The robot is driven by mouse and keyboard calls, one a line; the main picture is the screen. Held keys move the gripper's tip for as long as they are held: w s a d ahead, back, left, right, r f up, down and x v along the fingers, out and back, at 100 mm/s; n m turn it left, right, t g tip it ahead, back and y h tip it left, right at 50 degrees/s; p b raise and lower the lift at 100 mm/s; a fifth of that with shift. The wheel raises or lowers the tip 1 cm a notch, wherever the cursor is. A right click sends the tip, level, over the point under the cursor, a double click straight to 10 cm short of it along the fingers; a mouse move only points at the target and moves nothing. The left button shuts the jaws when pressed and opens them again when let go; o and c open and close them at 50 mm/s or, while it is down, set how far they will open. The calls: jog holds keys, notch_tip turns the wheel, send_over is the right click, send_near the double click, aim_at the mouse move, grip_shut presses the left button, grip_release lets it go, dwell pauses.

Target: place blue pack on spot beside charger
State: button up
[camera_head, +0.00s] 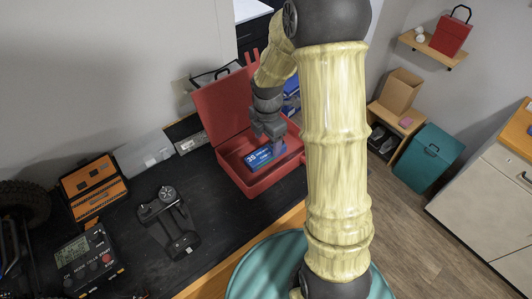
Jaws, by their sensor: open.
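The blue pack (260,158), with white lettering, lies inside the open red case (231,177) on the dark bench. My gripper (275,142) is open and points down into the case, right above the pack. Its fingers overlap the pack's upper edge in the picture, and I cannot tell whether they touch it. A black box with a grey display and red buttons (87,262), which looks like the charger, lies at the lower left of the bench. No marked spot beside it can be made out clearly.
An orange and black case (94,187) stands behind the box with the display. A black handheld controller (170,220) lies between that box and the red case. Dark bench surface is bare around the controller. The case's raised lid (222,108) stands behind my gripper.

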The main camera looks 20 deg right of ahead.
aim_at(266, 151)
jog(key=shift+a+f+p, duration=0.1)
jog(key=shift+f+p, duration=0.4)
jog(key=shift+p, duration=0.05)
jog(key=shift+w+f+p, duration=0.2)
jog(key=shift+f+p, duration=0.65)
jog(key=shift+f, duration=1.25)
jog(key=c, duration=1.4)
jog(key=shift+r, duration=0.1)
notch_tip(266, 151, up, 10)
jog(key=b, duration=0.3)
